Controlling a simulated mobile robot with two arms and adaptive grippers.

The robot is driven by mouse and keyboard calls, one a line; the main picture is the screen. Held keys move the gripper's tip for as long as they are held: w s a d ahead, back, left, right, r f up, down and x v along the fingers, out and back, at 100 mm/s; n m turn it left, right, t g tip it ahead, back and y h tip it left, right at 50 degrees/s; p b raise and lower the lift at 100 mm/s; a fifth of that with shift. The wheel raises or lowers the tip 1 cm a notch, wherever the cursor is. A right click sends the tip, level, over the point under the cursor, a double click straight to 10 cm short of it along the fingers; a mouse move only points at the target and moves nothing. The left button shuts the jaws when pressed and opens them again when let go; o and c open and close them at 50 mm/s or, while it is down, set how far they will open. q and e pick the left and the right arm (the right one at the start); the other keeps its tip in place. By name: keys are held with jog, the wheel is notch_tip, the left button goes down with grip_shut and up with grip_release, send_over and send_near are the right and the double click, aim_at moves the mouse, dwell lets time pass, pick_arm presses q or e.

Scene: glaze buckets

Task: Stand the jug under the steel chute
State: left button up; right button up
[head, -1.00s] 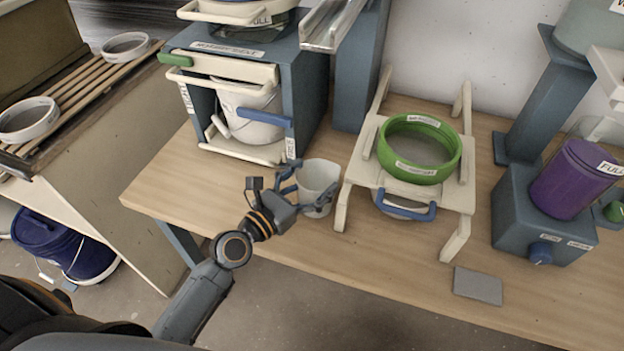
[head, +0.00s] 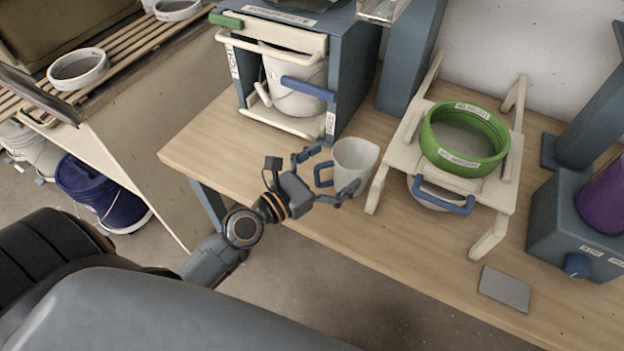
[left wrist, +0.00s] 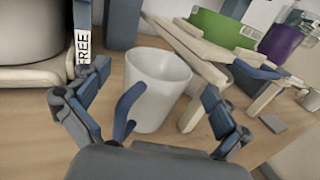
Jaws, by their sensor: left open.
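The jug (head: 357,158) is a white cup with a blue handle. It stands upright on the wooden table, left of the pale stand, and shows large in the left wrist view (left wrist: 160,85). Its handle points toward my left gripper (head: 329,171), which is open with one finger on each side of the handle. In the left wrist view the open fingers are spread apart, with the handle between them and no visible grip. The steel chute (head: 381,10) juts out at the top edge, behind the jug, and is partly cut off. My right gripper is not in view.
The pale stand (head: 398,160) with a green ring (head: 464,140) is close on the jug's right. A blue cabinet (head: 352,85) holding a white bucket (head: 296,85) is behind left. A grey plate (head: 504,288) lies at front right. Bare tabletop lies before the cabinet.

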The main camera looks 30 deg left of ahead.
pick_arm(q)
jog(key=b+v, duration=0.3)
jog(key=v, duration=0.5)
